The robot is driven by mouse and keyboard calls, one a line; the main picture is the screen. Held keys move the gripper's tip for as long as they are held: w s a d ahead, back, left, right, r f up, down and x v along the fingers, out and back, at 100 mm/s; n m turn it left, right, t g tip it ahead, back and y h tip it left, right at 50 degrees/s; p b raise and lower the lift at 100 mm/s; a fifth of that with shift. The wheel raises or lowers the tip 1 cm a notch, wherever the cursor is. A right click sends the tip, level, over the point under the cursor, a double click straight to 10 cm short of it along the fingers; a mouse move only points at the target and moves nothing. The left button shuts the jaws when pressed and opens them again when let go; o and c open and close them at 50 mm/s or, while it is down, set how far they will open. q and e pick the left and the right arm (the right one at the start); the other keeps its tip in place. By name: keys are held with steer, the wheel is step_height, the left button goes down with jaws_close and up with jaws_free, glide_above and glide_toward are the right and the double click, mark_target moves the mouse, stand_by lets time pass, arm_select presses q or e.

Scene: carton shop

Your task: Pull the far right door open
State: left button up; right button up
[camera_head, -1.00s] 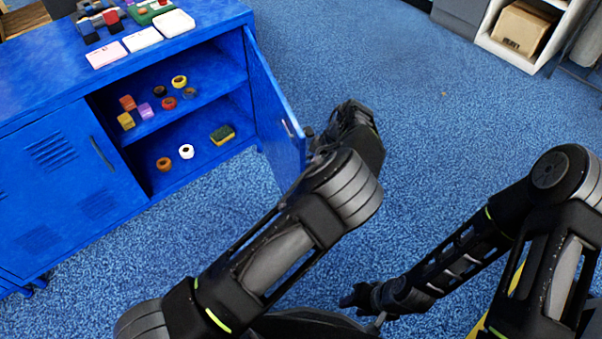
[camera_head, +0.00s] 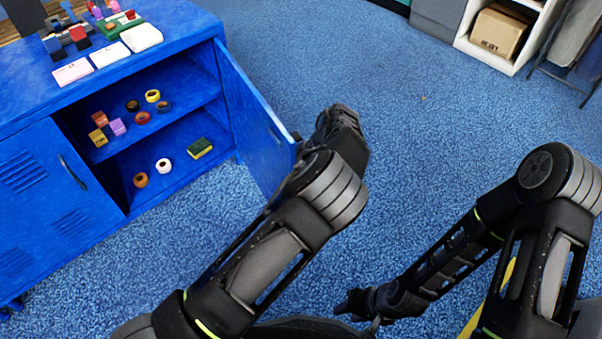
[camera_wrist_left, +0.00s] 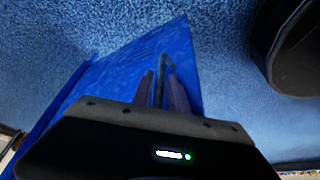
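The blue far right door (camera_head: 255,120) of the cabinet stands wide open, swung out from the right side of the opening. My left arm reaches to its free edge in the head view, where the gripper is mostly hidden. In the left wrist view my left gripper (camera_wrist_left: 163,92) has its dark fingers on both sides of the door handle (camera_wrist_left: 159,68), closed around it. The door (camera_wrist_left: 125,62) fills the middle of that view. My right gripper (camera_head: 352,303) hangs low over the floor, away from the door; its fingers are too small to read.
The blue cabinet (camera_head: 30,108) has an open compartment with rolls, small blocks and a sponge (camera_head: 200,148) on two levels. Another door (camera_head: 55,190) is shut at left. Carpet is clear right of the open door. A white shelf with a carton (camera_head: 500,32) stands far right.

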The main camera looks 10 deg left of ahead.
arm_select(q)
steer(key=p+v, duration=0.1)
steer(key=v, duration=0.6)
steer(key=shift+d+r, duration=0.2)
steer(key=shift+r, duration=0.15)
